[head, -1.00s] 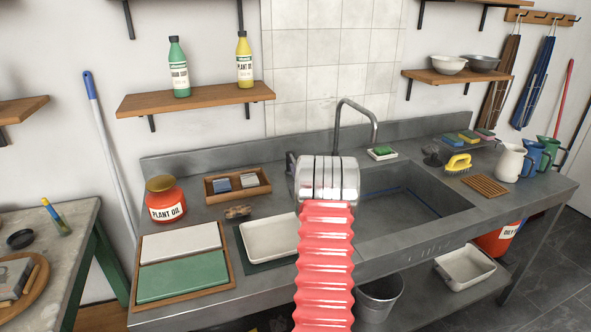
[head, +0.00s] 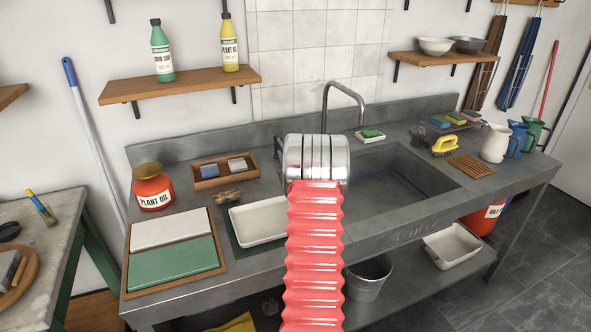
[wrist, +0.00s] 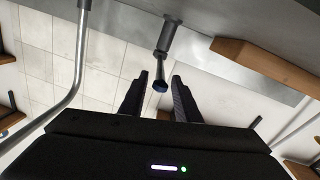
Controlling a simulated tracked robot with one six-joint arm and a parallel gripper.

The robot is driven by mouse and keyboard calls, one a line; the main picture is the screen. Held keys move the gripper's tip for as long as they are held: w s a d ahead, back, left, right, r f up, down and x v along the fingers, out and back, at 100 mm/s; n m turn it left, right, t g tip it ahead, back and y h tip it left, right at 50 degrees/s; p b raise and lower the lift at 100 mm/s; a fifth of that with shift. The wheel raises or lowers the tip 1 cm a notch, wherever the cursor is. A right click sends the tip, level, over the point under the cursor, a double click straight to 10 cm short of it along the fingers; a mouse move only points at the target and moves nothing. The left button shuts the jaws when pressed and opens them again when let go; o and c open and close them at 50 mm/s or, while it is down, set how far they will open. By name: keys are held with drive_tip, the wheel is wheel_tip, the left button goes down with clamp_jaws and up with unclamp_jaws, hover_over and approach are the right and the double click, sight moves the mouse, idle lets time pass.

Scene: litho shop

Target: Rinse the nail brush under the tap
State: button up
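The steel tap (head: 343,88) arches over the back of the sink (head: 385,205); its spout also shows in the wrist view (wrist: 77,75). A tap lever with a dark blue end (wrist: 159,72) stands between the fingertips of my gripper (wrist: 160,79). The gripper is open and holds nothing; I cannot tell whether a finger touches the lever. In the head view my arm hides the gripper. A small wooden brush (head: 228,196), perhaps the nail brush, lies on the counter left of the sink.
A white tray (head: 259,222), a soap dish (head: 370,136) and a plant oil jar (head: 153,188) stand on the counter. A wooden slatted rack (head: 471,166) and jugs (head: 495,143) are at the right. A wooden shelf (head: 180,84) hangs on the wall.

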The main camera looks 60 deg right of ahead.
drive_tip(key=v, duration=1.2)
drive_tip(key=shift+c, duration=0.3)
